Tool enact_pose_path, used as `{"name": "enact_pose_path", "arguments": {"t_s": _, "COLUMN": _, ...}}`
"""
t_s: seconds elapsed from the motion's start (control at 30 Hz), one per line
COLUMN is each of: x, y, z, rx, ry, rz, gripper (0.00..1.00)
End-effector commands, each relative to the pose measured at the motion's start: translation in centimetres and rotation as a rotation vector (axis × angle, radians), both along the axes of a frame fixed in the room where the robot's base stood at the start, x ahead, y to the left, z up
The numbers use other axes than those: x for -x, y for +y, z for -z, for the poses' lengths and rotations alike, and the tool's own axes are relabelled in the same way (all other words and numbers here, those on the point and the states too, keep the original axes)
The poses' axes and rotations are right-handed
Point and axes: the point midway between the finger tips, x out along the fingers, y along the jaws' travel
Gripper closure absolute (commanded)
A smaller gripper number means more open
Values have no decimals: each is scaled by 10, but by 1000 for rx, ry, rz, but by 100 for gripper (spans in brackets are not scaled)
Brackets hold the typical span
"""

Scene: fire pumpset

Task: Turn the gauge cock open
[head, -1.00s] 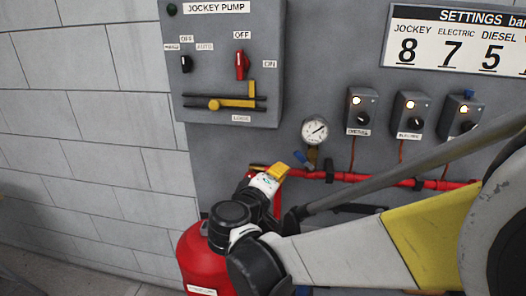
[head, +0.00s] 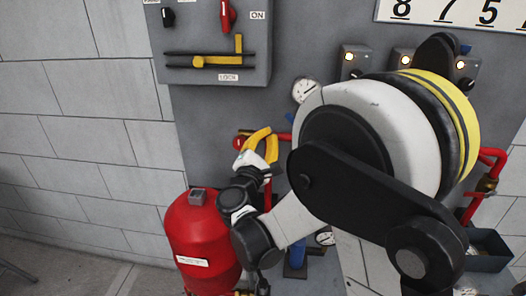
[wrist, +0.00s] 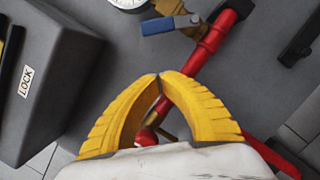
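The gauge cock's blue handle (wrist: 171,24) lies at the top of the wrist view, on a brass valve body (wrist: 190,22) that joins the red pipe. The handle points left in that view. The white pressure gauge (head: 304,90) sits just above the cock and is partly cut off in the wrist view (wrist: 128,3). In the head view the cock is a small blue patch (head: 289,118), mostly hidden by my arm. My gripper (wrist: 158,75) has its two yellow fingertips together, with nothing between them. It is apart from the handle, below it in the wrist view.
The red pipe (wrist: 198,62) runs diagonally past my fingers. The jockey pump box (head: 215,45) juts out to the left. A red tank (head: 203,235) stands below my gripper. Indicator boxes (head: 355,57) are at the right, partly behind my arm.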

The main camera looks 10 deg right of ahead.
Motion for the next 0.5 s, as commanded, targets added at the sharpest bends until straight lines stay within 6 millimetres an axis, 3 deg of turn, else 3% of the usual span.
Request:
{"name": "enact_pose_path", "arguments": {"t_s": 0.03, "x": -9, "y": -6, "z": 0, "rx": 0, "ry": 0, "rz": 3, "gripper": 100}}
{"name": "enact_pose_path", "arguments": {"t_s": 0.2, "x": -1, "y": -22, "z": -19, "rx": -2, "ry": 0, "rz": 2, "gripper": 100}}
{"name": "enact_pose_path", "arguments": {"t_s": 0.5, "x": 2, "y": -31, "z": -30, "rx": -2, "ry": 0, "rz": 0, "gripper": 100}}
